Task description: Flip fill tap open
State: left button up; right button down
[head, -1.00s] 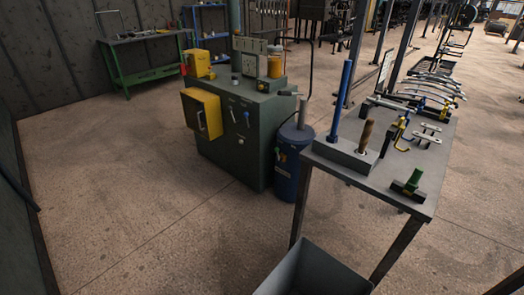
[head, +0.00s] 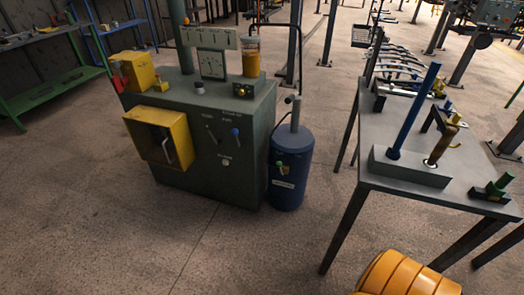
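A dark green machine cabinet (head: 195,180) stands left of centre. Neither of my grippers is in view.
A yellow box (head: 150,143) juts from the cabinet's front. A grey workbench (head: 440,200) with a blue post (head: 415,110) stands on the right. A rounded orange form at the bottom right may be my arm. The floor before the cabinet is clear.

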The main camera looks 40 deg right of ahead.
aim_at(279, 165)
jog(key=i+l+z, duration=0.1)
jog(key=i+l, duration=0.25)
jog(key=i+l+z, duration=0.15)
jog(key=i+l, duration=0.15)
jog(key=i, duration=0.2)
jog(key=i+l, duration=0.1)
jog(key=l, duration=0.3)
jog(key=z, duration=0.05)
